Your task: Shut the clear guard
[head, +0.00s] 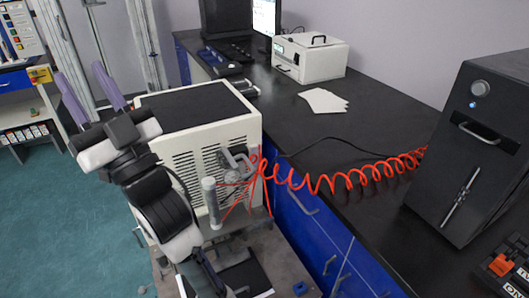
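The rheometer seems to be the white, vented machine (243,135) with a flat black top, left of centre in the head view. I cannot make out the clear guard; any guard on the machine's far or left side is hidden from this view. My gripper (78,71) is at the left of the machine, with two purple fingers pointing up and away from me. The fingers are wide apart and nothing shows between them. I cannot tell whether they touch anything.
A red coiled hose (340,181) runs from the machine across the black bench (375,115) toward a black cabinet (476,150) at right. A white box (310,58) and papers (323,100) lie behind. Green floor (70,240) is open at left.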

